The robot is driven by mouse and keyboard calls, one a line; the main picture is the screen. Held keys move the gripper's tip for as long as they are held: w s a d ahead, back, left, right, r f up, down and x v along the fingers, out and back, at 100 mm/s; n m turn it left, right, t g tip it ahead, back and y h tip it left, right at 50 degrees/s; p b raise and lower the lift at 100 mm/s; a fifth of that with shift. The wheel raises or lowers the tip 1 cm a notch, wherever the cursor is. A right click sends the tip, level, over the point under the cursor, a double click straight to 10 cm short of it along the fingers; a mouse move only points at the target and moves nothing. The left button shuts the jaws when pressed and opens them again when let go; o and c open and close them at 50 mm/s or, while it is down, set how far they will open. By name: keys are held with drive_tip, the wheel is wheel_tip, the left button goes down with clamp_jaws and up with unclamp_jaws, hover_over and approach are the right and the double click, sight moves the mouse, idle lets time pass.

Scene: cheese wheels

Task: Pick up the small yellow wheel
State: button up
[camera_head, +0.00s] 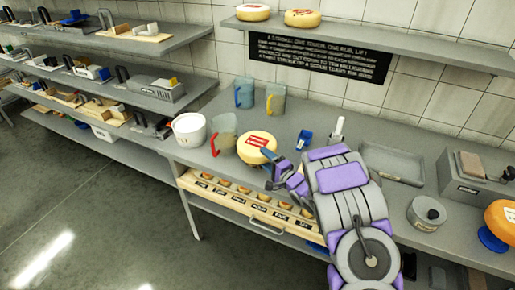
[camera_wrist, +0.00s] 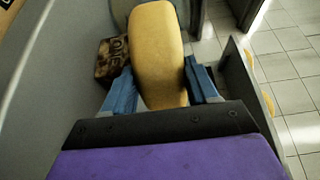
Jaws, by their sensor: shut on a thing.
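The small yellow wheel (camera_head: 257,146) has a red label on its face and shows near the table's front edge in the head view. In the wrist view the yellow wheel (camera_wrist: 158,50) stands edge-on between the two blue fingers. My gripper (camera_wrist: 163,90) is shut on it, one finger on each side; the gripper (camera_head: 268,162) also shows in the head view, at the wheel's lower right. The wheel seems to be over the grey table (camera_head: 300,112), but I cannot tell whether it touches it.
A pitcher (camera_head: 224,135) and a white pot (camera_head: 189,130) stand left of the wheel. Two more pitchers are behind. An open drawer (camera_head: 236,200) with several small pieces juts out below. Two cheese wheels (camera_head: 302,18) sit on the upper shelf. A grey tray (camera_head: 393,164) lies at right.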

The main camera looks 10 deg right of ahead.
drive_tip(key=shift+f, duration=0.15)
clamp_jaws()
wheel_tip(320, 180, up, 4)
drive_tip(key=shift+f+p, duration=0.25)
drive_tip(key=shift+p, duration=0.55)
drive_tip(key=s+d+r+p, duration=0.1)
drive_tip(key=s+p, duration=0.6)
drive_tip(key=s, duration=0.8)
drive_tip(key=shift+s+r+p, duration=0.3)
drive_tip(key=shift+s+r, duration=0.1)
drive_tip(key=shift+r, duration=0.1)
drive_tip(key=shift+d+r+p, duration=0.1)
drive_tip(key=shift+r+p, duration=0.1)
drive_tip(key=shift+p, duration=0.1)
